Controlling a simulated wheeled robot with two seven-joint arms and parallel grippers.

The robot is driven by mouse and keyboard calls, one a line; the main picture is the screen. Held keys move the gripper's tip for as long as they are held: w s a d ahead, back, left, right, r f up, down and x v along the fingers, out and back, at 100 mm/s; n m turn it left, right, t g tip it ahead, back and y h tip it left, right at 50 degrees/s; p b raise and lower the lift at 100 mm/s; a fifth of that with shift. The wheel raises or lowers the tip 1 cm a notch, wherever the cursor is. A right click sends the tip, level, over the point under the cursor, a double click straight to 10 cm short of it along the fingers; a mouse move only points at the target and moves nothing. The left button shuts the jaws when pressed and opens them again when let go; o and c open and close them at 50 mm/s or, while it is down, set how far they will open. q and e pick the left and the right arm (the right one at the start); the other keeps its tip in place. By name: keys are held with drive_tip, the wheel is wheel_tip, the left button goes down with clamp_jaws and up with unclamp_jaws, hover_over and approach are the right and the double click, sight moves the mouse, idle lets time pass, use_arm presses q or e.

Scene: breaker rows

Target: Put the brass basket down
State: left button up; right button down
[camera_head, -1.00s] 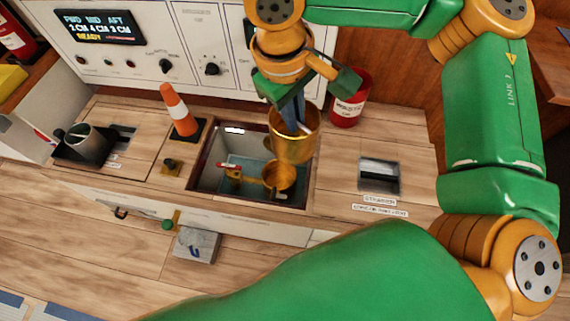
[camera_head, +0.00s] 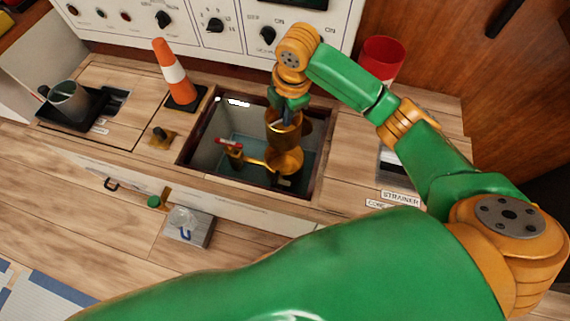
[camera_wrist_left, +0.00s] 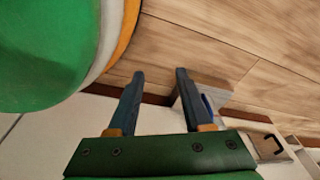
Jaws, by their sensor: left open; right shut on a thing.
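The brass basket (camera_head: 284,128) hangs from my right gripper (camera_head: 288,110), which is shut on it. The basket is at the right side of the open square well (camera_head: 182,158), low in its opening. Just below it in the picture is a round brass cup (camera_head: 285,161) on an arm inside the well. I cannot tell whether the basket touches the cup. My left gripper (camera_wrist_left: 160,74) is open and empty in the left wrist view, over the counter front and a small grey block. It is not clearly seen in the head view.
An orange cone (camera_head: 172,75) stands behind the well's left side. A grey cup (camera_head: 70,100) sits in a black holder at far left. A red canister (camera_head: 382,58) stands behind my right arm. The grey block (camera_head: 188,228) lies in front.

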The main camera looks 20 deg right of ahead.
wheel_tip(320, 180, down, 7)
drive_tip(key=shift+f+b, duration=0.1)
drive_tip(key=shift+b, duration=1.05)
wheel_tip(320, 180, down, 2)
drive_tip(key=shift+f+b, duration=0.15)
drive_tip(key=shift+b, duration=0.35)
wheel_tip(320, 180, down, 12)
drive_tip(key=b, duration=0.5)
drive_tip(key=shift+r+b, duration=0.2)
drive_tip(key=shift+b, duration=0.15)
use_arm(q)
drive_tip(key=w+d+r+t, duration=0.1)
drive_tip(key=w+d+r, duration=0.1)
drive_tip(key=w+r, duration=0.2)
drive_tip(key=w+d+r+t+h, duration=0.1)
drive_tip(key=w+r, duration=0.4)
drive_tip(key=r, duration=0.6)
drive_tip(key=shift+w+d+t, duration=0.2)
drive_tip(key=shift+d+t, duration=0.15)
drive_tip(key=shift+t, duration=0.25)
use_arm(e)
drive_tip(key=shift+r, duration=0.1)
